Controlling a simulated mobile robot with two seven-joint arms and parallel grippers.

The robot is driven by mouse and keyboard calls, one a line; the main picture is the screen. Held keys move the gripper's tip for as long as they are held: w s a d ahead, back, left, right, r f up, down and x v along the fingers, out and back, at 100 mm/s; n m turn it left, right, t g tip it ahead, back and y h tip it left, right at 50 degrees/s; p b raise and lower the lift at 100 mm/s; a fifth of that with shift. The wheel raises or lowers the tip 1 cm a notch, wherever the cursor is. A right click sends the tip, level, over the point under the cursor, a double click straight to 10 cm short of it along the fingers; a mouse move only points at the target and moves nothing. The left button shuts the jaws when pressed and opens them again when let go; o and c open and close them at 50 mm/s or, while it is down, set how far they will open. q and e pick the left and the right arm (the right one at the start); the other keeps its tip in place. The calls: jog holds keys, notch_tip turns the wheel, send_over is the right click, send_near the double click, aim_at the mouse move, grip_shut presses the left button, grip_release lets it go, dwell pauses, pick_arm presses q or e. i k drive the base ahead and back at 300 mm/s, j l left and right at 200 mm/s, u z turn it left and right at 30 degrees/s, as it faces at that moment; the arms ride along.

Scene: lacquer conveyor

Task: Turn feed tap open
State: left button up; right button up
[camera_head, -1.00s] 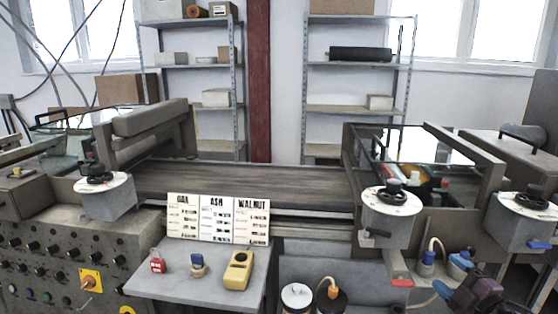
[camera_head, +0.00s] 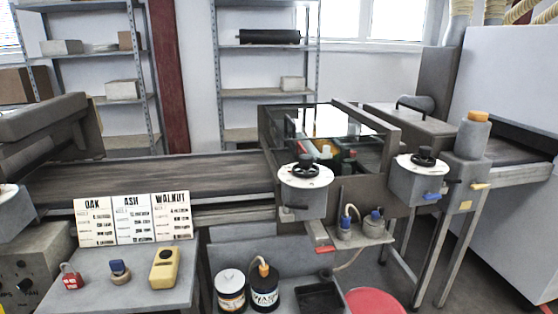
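None of the parts in view is clearly labelled as the feed tap. Two small grey fittings stand side by side on a little shelf below the coating machine: a left one (camera_head: 345,229) with a pale hose at its top, and a right one (camera_head: 374,224) with a blue top. A red handle (camera_head: 323,249) sits left of them under the machine's front. Neither of my grippers is in view.
A conveyor belt (camera_head: 150,181) runs behind a side table (camera_head: 120,292) holding a red padlock, a blue-topped stamp-like piece and a yellow meter. Below the machine are two cans (camera_head: 231,290), (camera_head: 264,288), a dark tray (camera_head: 319,298) and a red round lid (camera_head: 375,303).

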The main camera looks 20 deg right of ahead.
aim_at(428, 196)
jog(key=z, duration=1.7)
